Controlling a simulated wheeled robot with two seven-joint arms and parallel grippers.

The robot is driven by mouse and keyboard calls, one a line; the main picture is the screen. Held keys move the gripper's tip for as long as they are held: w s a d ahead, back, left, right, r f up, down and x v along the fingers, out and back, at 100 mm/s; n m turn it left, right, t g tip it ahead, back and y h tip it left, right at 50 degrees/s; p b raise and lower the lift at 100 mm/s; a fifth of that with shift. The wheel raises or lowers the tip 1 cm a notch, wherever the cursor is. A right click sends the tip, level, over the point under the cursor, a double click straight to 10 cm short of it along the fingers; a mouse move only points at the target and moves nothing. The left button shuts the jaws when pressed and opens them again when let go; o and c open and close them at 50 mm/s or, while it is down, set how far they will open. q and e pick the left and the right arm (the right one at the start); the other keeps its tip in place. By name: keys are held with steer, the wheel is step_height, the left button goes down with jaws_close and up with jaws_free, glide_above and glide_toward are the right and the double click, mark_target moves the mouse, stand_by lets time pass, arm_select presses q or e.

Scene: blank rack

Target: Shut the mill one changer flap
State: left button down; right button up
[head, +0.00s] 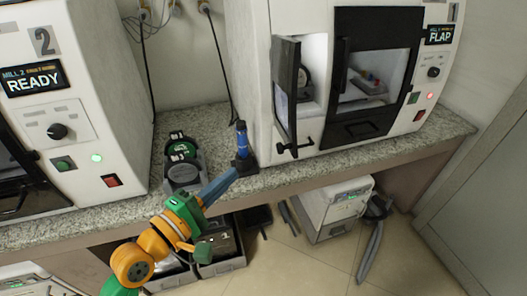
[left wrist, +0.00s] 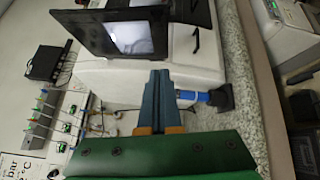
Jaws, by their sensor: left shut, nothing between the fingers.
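Mill one (head: 258,50) is the white machine at the right of the head view; its display (head: 438,36) reads FLAP. Its changer flap (head: 285,100), a narrow black-framed panel with a window, stands swung outward, with a lit white opening (head: 318,50) beside it. A dark handle (head: 293,148) is at the flap's lower edge. An open black-framed panel, seemingly the flap (left wrist: 85,42), shows in the left wrist view. My left gripper (head: 234,172) is shut and empty, low in front of the bench edge, below and left of the flap and apart from it. It also shows in the left wrist view (left wrist: 159,73). My right gripper is out of view.
A blue upright tool (head: 241,138) on a black base (head: 244,165) stands close to my left fingertips. Dark round items sit in a grey holder (head: 184,178) to the left. Mill two (head: 90,35) reads READY. Bins and a white unit (head: 335,208) are below the bench.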

arm_select(q)
steer(key=w+d+p, duration=0.2)
steer(key=w+d, duration=0.4)
steer(key=d, duration=0.2)
steer(key=shift+w+r, duration=0.2)
steer(key=shift+w, duration=0.05)
